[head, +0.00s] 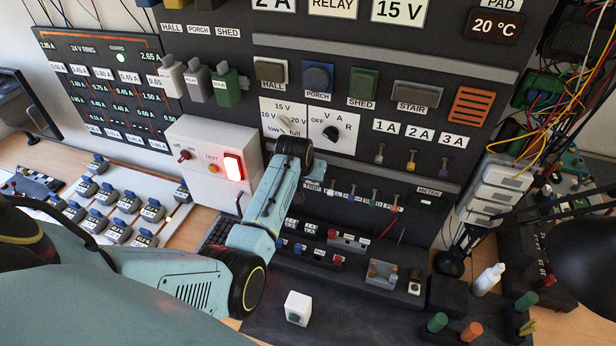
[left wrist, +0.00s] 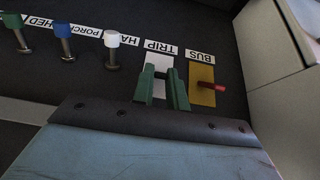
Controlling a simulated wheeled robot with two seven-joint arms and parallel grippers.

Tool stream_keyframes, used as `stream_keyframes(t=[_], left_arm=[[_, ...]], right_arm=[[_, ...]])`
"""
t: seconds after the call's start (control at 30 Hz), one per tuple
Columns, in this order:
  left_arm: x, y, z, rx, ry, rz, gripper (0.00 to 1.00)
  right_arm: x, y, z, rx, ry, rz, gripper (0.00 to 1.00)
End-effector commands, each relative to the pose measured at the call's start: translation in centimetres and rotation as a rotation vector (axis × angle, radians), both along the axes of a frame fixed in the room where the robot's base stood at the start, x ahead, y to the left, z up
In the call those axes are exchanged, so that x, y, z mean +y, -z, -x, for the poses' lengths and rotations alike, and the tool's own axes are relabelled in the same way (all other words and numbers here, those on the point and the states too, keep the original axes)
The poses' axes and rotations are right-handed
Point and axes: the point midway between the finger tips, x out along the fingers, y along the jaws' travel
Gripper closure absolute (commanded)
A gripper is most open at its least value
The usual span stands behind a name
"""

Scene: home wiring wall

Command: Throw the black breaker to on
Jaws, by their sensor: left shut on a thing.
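In the left wrist view, which is upside down, my left gripper (left wrist: 161,80) has its two green fingers at the white plate (left wrist: 158,66) under the TRIP label (left wrist: 163,49). It is shut on the breaker handle there. The handle is almost fully hidden between the fingers, so its colour and position cannot be told. In the head view my left arm hides the fingertips, and the TRIP label (head: 312,184) shows just right of the arm. My right gripper is not in view.
Beside TRIP, the BUS plate (left wrist: 203,85) carries a red lever (left wrist: 212,86). White (left wrist: 112,40), blue (left wrist: 63,30) and green (left wrist: 14,20) capped levers stand on the other side. A white box with a lit red switch (head: 233,167) is left of my arm.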

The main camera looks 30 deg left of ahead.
Motion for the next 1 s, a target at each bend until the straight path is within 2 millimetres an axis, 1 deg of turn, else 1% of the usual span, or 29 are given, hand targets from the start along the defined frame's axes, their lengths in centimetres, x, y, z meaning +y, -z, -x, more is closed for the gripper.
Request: stream_keyframes(t=[0.3, 0.33, 0.47, 0.8, 0.93, 1.0], left_arm=[[0.0, 0.0, 0.0, 0.001, 0.000, 0.000, 1.00], [0.0, 0.0, 0.0, 0.001, 0.000, 0.000, 0.82], [0.0, 0.0, 0.0, 0.001, 0.000, 0.000, 0.65], [0.0, -0.1, 0.1, -0.001, 0.000, 0.000, 0.64], [-0.1, -0.7, 0.4, -0.001, 0.000, 0.000, 0.64], [-0.2, -1.4, 0.8, -0.002, 0.000, 0.000, 0.64]], right_arm=[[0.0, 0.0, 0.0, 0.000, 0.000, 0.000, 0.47], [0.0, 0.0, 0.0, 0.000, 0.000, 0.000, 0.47], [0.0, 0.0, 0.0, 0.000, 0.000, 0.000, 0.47], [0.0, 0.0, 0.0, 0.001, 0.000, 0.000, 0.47], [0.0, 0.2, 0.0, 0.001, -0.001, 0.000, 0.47], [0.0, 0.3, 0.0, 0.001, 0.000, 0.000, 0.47]])
